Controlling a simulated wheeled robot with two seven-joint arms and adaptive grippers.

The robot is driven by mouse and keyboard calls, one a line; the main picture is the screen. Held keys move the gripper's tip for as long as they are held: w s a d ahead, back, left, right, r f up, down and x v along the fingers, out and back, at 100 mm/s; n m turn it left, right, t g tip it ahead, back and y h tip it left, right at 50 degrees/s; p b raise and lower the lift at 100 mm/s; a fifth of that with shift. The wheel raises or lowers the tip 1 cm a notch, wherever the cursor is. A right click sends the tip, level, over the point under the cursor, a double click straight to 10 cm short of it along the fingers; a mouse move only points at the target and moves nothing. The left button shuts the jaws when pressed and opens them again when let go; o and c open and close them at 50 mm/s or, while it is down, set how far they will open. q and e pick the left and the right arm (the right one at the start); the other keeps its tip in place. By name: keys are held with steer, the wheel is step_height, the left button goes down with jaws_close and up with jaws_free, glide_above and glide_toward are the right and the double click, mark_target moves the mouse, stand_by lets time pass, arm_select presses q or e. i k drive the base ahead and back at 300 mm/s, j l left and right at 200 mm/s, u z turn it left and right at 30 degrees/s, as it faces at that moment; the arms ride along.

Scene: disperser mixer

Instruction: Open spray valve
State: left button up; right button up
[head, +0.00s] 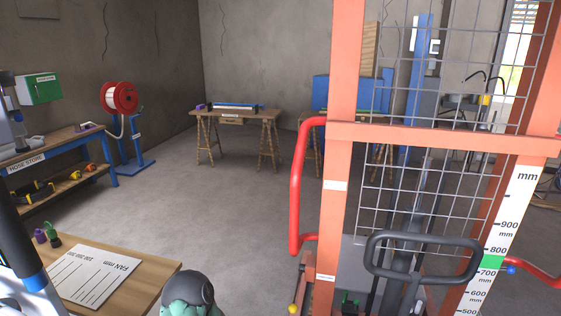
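I cannot pick out a spray valve for certain. A teal thing with a rounded dark grey top (190,291) shows at the bottom edge, its lower part cut off. A small purple piece (40,236) and a small dark green and black piece (54,240) stand on the wooden table at the lower left; they are too small to tell what they are. Neither of my grippers is in view. A dark link with a blue band at the lower left edge appears to be mine.
An orange lift frame (345,150) with wire mesh, a black handle (422,257) and red side bars fills the right. A wooden table (150,270) with a printed sheet (97,276) is at lower left. A hose-store bench (55,150) and red reel (119,98) stand behind. The middle floor is clear.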

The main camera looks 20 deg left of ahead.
mark_target(16, 115)
steer(key=i+u, duration=0.15)
steer(key=u, duration=1.55)
